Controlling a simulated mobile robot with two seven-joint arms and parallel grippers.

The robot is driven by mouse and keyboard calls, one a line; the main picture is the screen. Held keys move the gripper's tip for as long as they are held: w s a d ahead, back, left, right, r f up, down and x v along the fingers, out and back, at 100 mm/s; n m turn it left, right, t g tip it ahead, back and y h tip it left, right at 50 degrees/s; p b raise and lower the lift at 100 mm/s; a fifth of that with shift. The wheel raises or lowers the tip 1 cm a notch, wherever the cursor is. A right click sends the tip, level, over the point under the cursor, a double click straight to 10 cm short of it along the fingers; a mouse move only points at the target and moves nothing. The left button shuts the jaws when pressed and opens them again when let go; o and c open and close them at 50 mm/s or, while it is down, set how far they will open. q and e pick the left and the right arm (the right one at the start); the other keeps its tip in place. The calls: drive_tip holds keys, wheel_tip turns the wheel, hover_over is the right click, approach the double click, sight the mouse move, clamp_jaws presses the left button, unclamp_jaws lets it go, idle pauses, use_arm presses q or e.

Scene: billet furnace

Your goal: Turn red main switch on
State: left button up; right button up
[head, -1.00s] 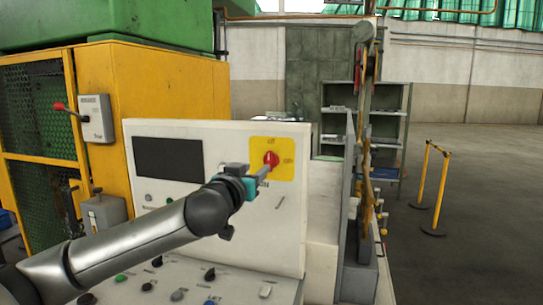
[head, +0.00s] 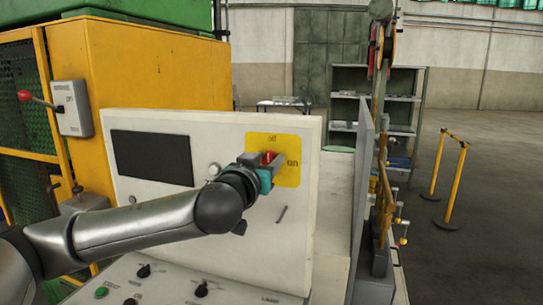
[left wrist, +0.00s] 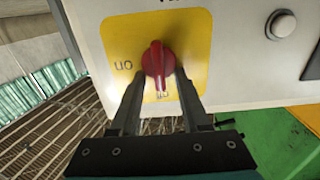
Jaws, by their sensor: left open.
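The red main switch (head: 268,156) sits on a yellow plate (head: 290,178) on the upright white control panel, with "off" above it and "on" to its right. My left gripper (head: 264,160) is in front of the switch and partly hides it. In the left wrist view, the red switch (left wrist: 155,62) shows between the two fingertips of my left gripper (left wrist: 158,78). The fingers are open around its sides; I cannot tell whether they touch it. "On" is upside down at the left there. My right gripper is not in view.
The panel carries a dark screen (head: 152,157) and a round button (head: 214,169). Knobs and a green button (head: 101,292) are on the desk below. A lever switch box (head: 72,107) is on the yellow cage at left. Open floor lies at right, past a yellow barrier (head: 455,180).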

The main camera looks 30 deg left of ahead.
use_arm(q)
drive_tip(key=shift+c, duration=0.2)
clamp_jaws()
idle(0.3)
